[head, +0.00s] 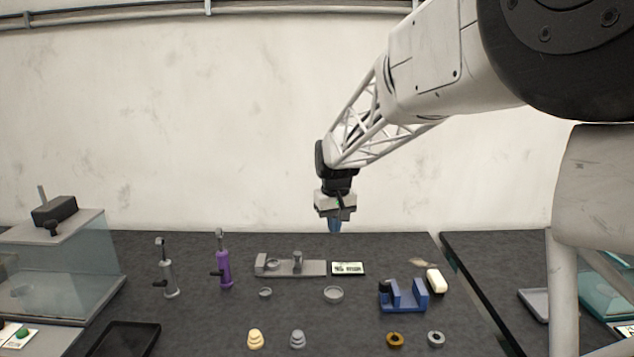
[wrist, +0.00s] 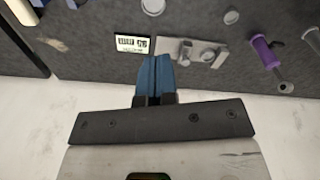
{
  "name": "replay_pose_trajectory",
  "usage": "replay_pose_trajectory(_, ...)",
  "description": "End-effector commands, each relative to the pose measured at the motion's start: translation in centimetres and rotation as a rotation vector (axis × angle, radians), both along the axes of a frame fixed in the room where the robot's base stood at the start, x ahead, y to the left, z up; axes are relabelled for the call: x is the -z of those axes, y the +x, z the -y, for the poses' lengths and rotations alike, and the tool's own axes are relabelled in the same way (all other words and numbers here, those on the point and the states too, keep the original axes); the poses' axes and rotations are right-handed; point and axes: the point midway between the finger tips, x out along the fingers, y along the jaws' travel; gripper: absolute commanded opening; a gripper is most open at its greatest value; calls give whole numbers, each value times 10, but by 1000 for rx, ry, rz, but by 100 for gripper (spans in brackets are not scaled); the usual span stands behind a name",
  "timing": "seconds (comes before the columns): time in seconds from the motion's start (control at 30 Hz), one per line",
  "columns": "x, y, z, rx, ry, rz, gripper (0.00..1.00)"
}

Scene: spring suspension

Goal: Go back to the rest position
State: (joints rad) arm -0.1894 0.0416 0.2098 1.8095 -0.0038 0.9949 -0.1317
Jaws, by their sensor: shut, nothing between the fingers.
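My gripper (head: 335,226) hangs above the back part of the dark table (head: 200,325), fingers pointing down. In the wrist view its blue fingers (wrist: 154,66) are pressed together with nothing between them. In the head view it is clear of the objects, above and behind the small display (head: 348,268) and the grey fixture plate (head: 290,267).
A purple tool (head: 224,262) and a grey tool (head: 168,270) stand at left. A blue holder (head: 403,296) and a white block (head: 436,281) are at right. Small stepped pieces (head: 256,339) and rings (head: 395,340) lie in front. The air around my gripper is free.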

Motion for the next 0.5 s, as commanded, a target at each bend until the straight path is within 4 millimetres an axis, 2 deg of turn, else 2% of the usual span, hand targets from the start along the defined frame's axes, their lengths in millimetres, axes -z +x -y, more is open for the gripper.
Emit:
replay_pose_trajectory(0.2, -21, -53, 28, 44, 4, 20, 0)
replay_pose_trajectory(0.5, -37, -128, 62, 104, 11, 45, 0)
